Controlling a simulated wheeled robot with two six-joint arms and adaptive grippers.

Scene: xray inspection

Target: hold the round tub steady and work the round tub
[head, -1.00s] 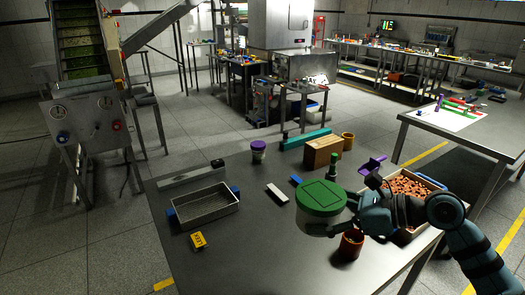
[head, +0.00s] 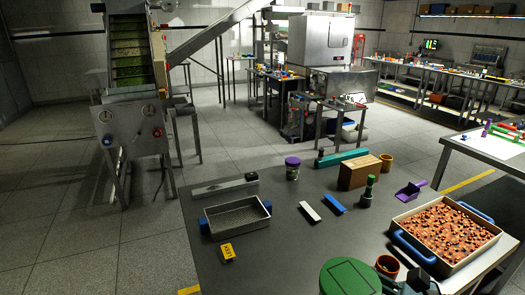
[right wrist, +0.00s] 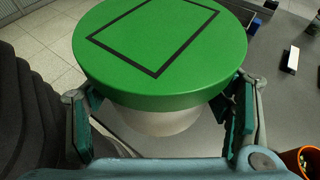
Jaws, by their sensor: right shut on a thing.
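The round tub has a green lid (head: 349,277) with a dark square outline and a pale body. In the head view it is at the bottom edge, over or in front of the table's near side, with its lower part cut off. In the right wrist view the lid (right wrist: 160,45) fills the upper middle, and the pale body (right wrist: 158,122) shows below it. My right gripper (right wrist: 165,115) has its fingers on both sides of the tub and is shut on it. In the head view only a dark part of my right arm shows beside the tub. My left gripper is not in view.
On the table (head: 290,235) are a metal tray (head: 237,232), a yellow block (head: 227,253), a purple-lidded jar (head: 292,168), a wooden box (head: 358,172), a green bottle (head: 367,192), a purple scoop (head: 410,192), a crate of brown pieces (head: 400,252) and a red-brown cup (head: 387,266).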

